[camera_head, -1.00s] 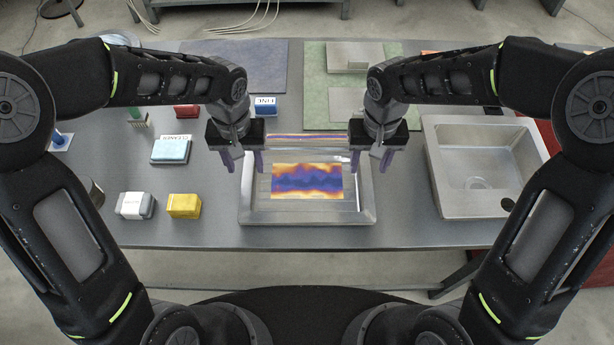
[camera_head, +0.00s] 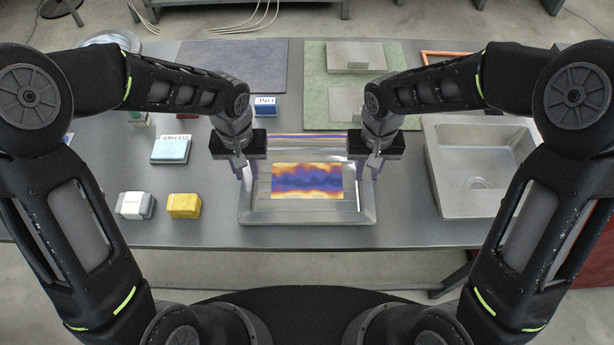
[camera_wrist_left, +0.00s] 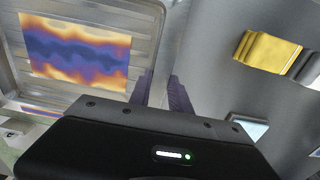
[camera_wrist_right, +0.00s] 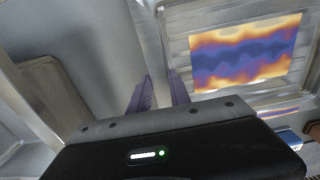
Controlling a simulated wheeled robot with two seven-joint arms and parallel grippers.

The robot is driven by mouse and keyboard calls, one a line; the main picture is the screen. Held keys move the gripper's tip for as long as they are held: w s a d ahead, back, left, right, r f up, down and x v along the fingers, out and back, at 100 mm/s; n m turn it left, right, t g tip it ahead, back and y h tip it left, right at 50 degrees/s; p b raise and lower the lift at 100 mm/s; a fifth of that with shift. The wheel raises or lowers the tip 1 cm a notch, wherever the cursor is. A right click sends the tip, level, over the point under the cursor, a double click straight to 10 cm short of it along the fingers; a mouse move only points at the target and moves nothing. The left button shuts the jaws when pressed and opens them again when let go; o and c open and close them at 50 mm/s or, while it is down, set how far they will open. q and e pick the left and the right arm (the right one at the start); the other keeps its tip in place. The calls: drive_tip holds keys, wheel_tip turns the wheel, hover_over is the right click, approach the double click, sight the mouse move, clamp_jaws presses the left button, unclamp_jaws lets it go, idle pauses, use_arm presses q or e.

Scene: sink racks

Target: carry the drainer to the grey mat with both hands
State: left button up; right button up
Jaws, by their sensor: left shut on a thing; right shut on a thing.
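The drainer (camera_head: 305,217) is a shallow metal tray with a raised rim and a yellow, orange and purple patch inside. It sits flat on the table at front centre. My left gripper (camera_head: 246,172) is shut on its left rim, and my right gripper (camera_head: 370,171) is shut on its right rim. The rim also shows by the fingers in the left wrist view (camera_wrist_left: 147,48) and the right wrist view (camera_wrist_right: 176,62). The grey mat (camera_head: 262,62), bluish, lies flat at the back left, partly hidden by my left arm.
A blue box (camera_head: 265,106) stands just behind the drainer. A cleaner box (camera_head: 171,150), a yellow block (camera_head: 184,205) and a white-grey block (camera_head: 134,205) stand left. A metal sink (camera_head: 440,190) is close on the right. A green mat (camera_head: 345,117) with metal pieces lies behind.

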use_arm(q)
clamp_jaws()
use_arm(e)
clamp_jaws()
idle(0.6)
